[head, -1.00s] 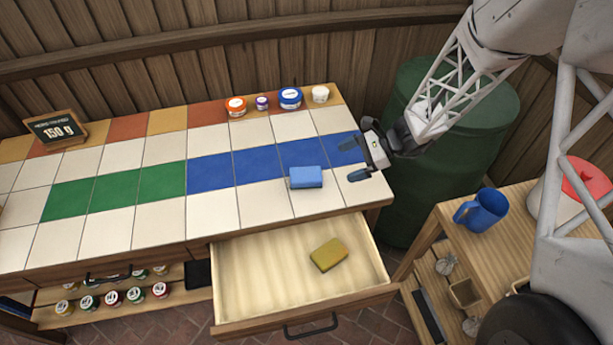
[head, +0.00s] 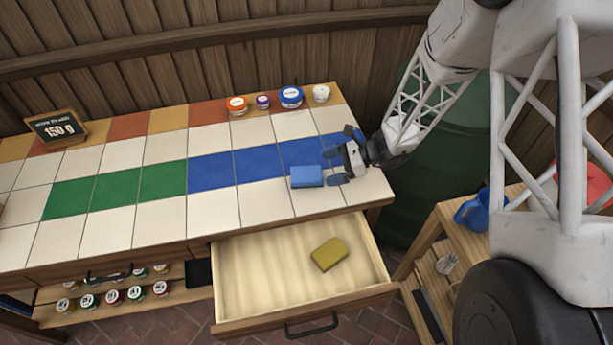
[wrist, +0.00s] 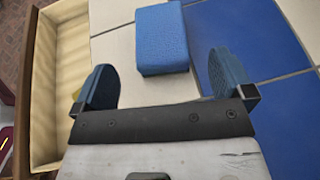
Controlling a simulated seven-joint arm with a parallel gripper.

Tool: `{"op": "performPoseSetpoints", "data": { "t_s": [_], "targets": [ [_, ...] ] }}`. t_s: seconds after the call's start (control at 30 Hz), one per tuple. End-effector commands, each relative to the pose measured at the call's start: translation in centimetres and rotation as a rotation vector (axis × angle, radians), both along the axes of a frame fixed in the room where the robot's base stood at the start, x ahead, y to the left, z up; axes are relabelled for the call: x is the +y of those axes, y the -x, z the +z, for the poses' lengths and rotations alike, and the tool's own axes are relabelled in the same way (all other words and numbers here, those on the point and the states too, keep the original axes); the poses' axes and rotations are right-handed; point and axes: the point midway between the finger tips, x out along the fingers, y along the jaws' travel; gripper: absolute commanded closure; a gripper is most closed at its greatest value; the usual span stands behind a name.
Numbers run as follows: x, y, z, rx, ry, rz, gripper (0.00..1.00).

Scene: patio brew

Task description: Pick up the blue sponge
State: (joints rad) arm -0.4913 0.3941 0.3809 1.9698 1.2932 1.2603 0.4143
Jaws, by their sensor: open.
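The blue sponge (head: 307,176) lies on the tiled counter, partly over the lower edge of the blue tile row, at the right end. My gripper (head: 329,166) is open just to the right of the sponge, low over the counter. In the wrist view the sponge (wrist: 162,38) lies ahead of and between my two open blue fingers (wrist: 160,82), nearer the middle than either finger. No contact with the sponge shows.
An open drawer (head: 262,308) below the counter's front edge holds a yellow sponge (head: 329,254). Several small jars, including an orange-lidded one (head: 237,105), stand along the back. A blue mug (head: 474,211) is on a side table at right.

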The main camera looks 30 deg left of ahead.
Motion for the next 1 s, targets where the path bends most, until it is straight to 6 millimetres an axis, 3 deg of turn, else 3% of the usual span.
{"op": "performPoseSetpoints", "data": {
  "t_s": [0.2, 0.67, 1.0],
  "targets": [
    [1.2, 0.9, -0.6, 0.000, 0.000, 0.001, 0.01],
    [1.5, 1.1, -0.8, 0.000, 0.000, 0.001, 0.01],
    [3.9, 2.8, -1.8, 0.000, 0.000, 0.001, 0.01]
  ]
}}
